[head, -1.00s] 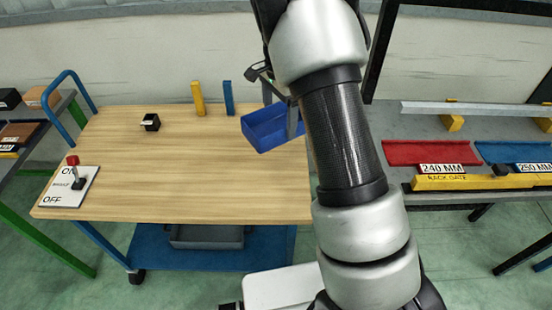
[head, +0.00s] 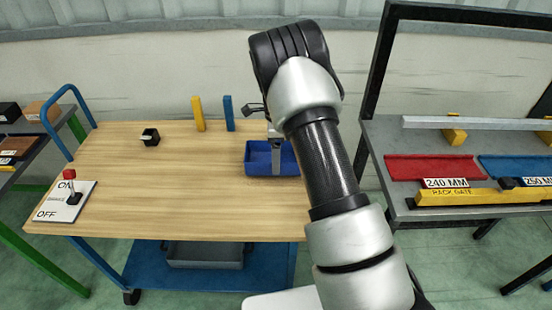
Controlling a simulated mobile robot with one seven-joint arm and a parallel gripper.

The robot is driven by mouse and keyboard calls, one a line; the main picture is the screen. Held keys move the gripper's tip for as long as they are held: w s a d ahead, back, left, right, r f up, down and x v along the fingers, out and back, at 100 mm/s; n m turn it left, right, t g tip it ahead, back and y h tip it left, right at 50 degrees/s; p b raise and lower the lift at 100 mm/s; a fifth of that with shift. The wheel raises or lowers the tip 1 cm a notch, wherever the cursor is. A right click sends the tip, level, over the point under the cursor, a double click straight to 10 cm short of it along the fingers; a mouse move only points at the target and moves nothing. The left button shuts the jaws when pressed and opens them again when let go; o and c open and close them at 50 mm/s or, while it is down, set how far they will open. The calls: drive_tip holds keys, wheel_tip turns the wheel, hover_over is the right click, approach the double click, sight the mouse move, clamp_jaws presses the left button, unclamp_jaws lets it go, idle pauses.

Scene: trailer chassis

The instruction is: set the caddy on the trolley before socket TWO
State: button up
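The caddy, a blue open tray (head: 258,169), is over the right part of the trolley's wooden top (head: 190,190). It looks level and square to the view; I cannot tell whether it touches the top. My gripper (head: 276,168) comes down on it from above, with a grey upright part in front of the tray. The fingertips are not clear, but the caddy has moved along with the gripper, so it appears held. No socket labelled TWO can be read in this view.
A yellow post (head: 198,113) and a blue post (head: 229,113) stand at the trolley's back. A small black block (head: 151,137) and a red-knobbed ON/OFF brake lever (head: 70,187) are to the left. A rack bench (head: 388,140) stands right. The middle top is clear.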

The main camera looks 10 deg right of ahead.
drive_tip(key=shift+f, duration=1.1)
drive_tip(key=shift+f, duration=0.1)
drive_tip(key=shift+f, duration=0.15)
drive_tip(key=o, duration=1.1)
